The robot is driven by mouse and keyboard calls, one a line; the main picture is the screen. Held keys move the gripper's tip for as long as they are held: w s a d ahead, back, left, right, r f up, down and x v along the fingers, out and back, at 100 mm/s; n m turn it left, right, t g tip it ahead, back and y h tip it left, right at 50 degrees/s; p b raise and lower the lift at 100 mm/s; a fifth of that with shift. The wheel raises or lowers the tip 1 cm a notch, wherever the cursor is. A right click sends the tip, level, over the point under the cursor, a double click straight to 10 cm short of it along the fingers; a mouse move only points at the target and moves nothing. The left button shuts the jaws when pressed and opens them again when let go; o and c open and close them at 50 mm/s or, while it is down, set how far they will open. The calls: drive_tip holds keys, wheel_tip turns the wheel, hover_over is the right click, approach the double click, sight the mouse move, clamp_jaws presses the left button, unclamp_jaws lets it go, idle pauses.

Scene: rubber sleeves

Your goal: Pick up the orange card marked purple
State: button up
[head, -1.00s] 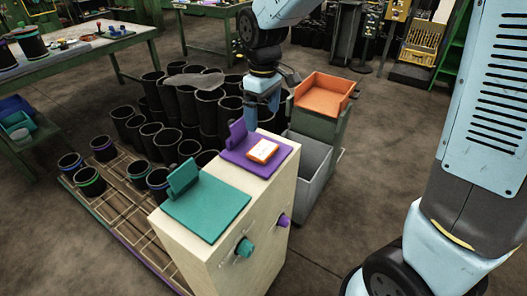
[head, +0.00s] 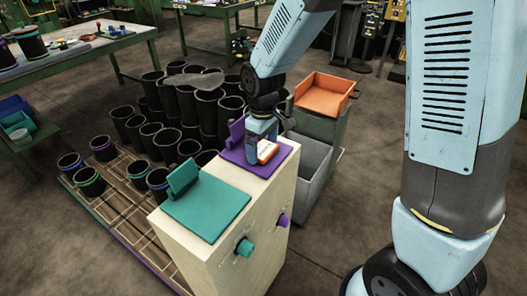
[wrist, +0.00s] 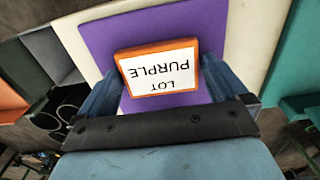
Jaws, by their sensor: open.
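The orange card (wrist: 158,70) has a white label that reads "LOT PURPLE", upside down in the wrist view. It lies on the purple pad (wrist: 180,25) and also shows in the head view (head: 267,151), partly hidden by my gripper. My gripper (head: 262,145) is over the purple pad, pointing down. In the wrist view its two blue fingers (wrist: 158,88) stand apart on the left and right sides of the card. I cannot tell whether they touch it.
The pad lies on a pale wooden cabinet (head: 235,230) beside a teal pad (head: 207,207). Teal (head: 244,248) and purple (head: 283,220) knobs are on its front. An orange tray (head: 323,95) stands behind right. Several black sleeves (head: 165,140) stand at left and behind.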

drive_tip(key=shift+c, duration=0.3)
drive_tip(key=c, duration=0.7)
